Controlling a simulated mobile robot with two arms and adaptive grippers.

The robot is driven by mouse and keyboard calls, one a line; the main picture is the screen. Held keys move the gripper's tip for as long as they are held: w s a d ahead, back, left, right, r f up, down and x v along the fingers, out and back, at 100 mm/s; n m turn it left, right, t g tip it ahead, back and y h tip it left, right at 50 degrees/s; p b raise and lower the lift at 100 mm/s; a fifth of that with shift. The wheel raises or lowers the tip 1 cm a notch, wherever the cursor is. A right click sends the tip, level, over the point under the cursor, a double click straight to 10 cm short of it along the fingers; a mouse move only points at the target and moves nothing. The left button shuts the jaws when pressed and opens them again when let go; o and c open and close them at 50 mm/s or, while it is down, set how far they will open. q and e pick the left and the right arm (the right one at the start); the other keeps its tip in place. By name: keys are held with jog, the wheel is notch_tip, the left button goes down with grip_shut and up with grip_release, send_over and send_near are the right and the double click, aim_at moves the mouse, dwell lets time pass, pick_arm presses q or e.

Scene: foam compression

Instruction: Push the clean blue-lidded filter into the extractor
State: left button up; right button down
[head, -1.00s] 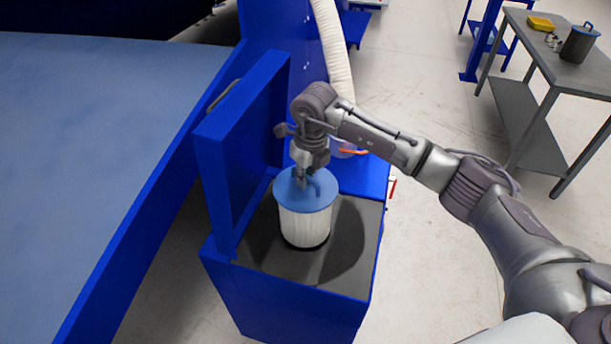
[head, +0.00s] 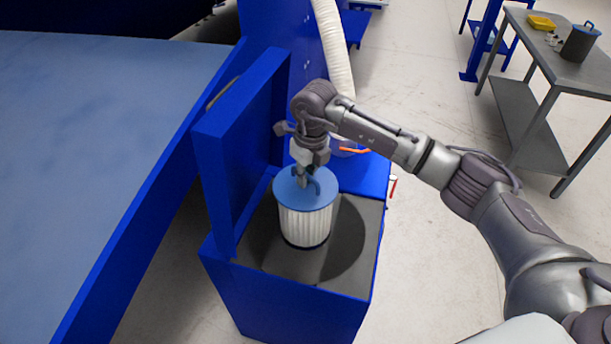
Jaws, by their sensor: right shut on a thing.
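The clean filter (head: 305,226) has white pleated sides and a blue lid (head: 318,199). It stands upright at the opening in the dark top of the blue extractor (head: 290,299). Its lower edge meets the dark opening, and I cannot tell how deep it sits. My right gripper (head: 303,183) comes down from above and is shut on the handle of the blue lid. The fingers partly hide the handle. My left gripper is not in view.
The extractor's open blue door (head: 229,160) stands upright just left of the filter. A white hose (head: 333,50) runs behind. A grey table (head: 540,45) at the upper right holds a dark filter with a blue lid (head: 580,42) and a yellow tray (head: 541,22).

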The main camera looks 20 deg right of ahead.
jog(key=shift+r, duration=0.1)
dwell(0.6)
jog(key=shift+f+b, duration=3.55)
jog(key=shift+f, duration=0.95)
jog(key=shift+w, duration=0.1)
jog(key=shift+f+b, duration=2.55)
jog(key=shift+f, duration=0.55)
jog(key=shift+f+b, duration=0.95)
jog(key=shift+b, duration=0.15)
